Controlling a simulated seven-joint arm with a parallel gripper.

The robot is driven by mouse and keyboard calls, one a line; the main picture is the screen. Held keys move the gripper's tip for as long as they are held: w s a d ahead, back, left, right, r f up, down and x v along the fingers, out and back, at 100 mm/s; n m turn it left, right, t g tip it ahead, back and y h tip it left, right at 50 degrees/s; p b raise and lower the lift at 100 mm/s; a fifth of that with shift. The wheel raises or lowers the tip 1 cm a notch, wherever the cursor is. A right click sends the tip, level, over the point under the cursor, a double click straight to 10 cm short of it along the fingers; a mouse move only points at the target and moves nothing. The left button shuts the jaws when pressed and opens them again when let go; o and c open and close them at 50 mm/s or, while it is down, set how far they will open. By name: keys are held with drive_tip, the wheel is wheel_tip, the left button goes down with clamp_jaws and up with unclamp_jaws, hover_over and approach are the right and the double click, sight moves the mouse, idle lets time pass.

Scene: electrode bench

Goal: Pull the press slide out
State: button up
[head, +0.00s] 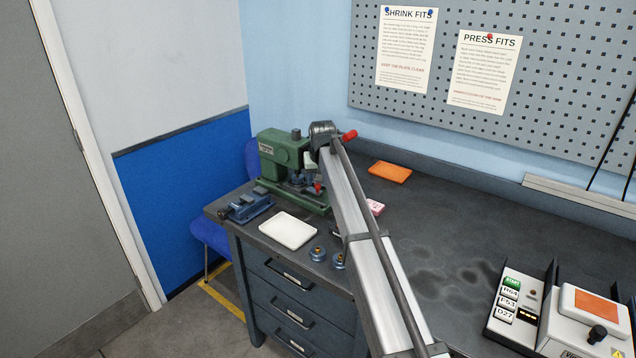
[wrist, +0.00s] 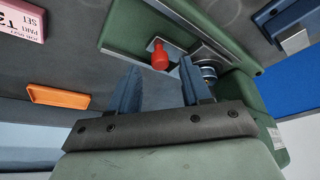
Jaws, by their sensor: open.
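The green press (head: 285,155) stands at the back left of the bench. A red knob (wrist: 160,55) sits low at the press, by its green base plate (wrist: 135,32); the knob also shows in the head view (head: 318,187). Beside it is a grey metal piece with a round blue-and-silver part (wrist: 208,72), partly hidden by a finger. I cannot tell the slide's exact outline. My gripper (wrist: 159,64) is open with two blue fingers; the knob appears between and beyond their tips, apparently not held. In the head view my arm partly covers the press.
A blue vise-like tool (head: 246,207) and a white tray (head: 288,230) lie in front of the press. Small round parts (head: 318,254) stand near the front edge. An orange tray (head: 390,172) and a pink label block (head: 374,207) lie to the right. The bench's right middle is clear.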

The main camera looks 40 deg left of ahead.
drive_tip(key=shift+x, duration=1.1)
clamp_jaws()
drive_tip(key=shift+d, duration=0.1)
